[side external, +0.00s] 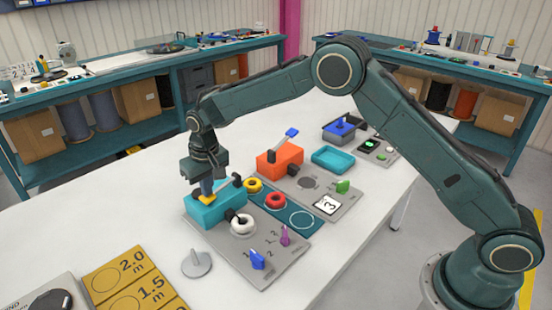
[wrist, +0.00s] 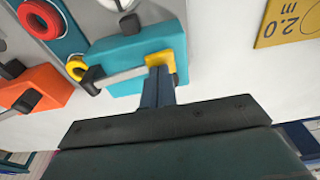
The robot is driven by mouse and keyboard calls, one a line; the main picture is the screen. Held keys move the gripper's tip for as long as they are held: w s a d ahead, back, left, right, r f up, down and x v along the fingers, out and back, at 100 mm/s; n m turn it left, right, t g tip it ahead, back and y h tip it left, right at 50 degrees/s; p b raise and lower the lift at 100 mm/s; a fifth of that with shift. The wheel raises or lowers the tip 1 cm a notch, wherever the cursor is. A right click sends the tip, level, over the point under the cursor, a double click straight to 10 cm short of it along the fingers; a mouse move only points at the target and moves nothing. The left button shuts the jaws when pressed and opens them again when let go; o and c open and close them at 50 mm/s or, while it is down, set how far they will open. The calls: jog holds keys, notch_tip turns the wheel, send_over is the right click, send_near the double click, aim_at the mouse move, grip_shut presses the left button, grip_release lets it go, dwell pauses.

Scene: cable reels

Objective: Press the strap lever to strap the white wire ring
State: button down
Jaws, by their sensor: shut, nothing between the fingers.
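The teal strapping machine (side external: 226,211) stands on a grey base plate on the white table. Its grey strap lever (side external: 224,187) slopes low over the top, with a yellow end (side external: 207,200); the yellow end also shows in the wrist view (wrist: 180,68). The white wire ring (side external: 243,225) lies in front of the machine, by its black head; only a bit of it shows at the top of the wrist view (wrist: 110,4). My gripper (side external: 206,189) is shut and empty, pointing down with its fingertips at the yellow end. Exact contact is hard to tell.
An orange machine (side external: 280,161) with a raised blue-ended lever stands behind. A teal mat (side external: 272,222) holds a yellow and a red ring. Blue (side external: 258,260) and purple (side external: 285,236) knobs are in front.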

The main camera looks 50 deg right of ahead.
notch_tip(320, 180, up, 12)
jog(key=shift+f, duration=0.2)
dwell(0.4)
dwell(1.0)
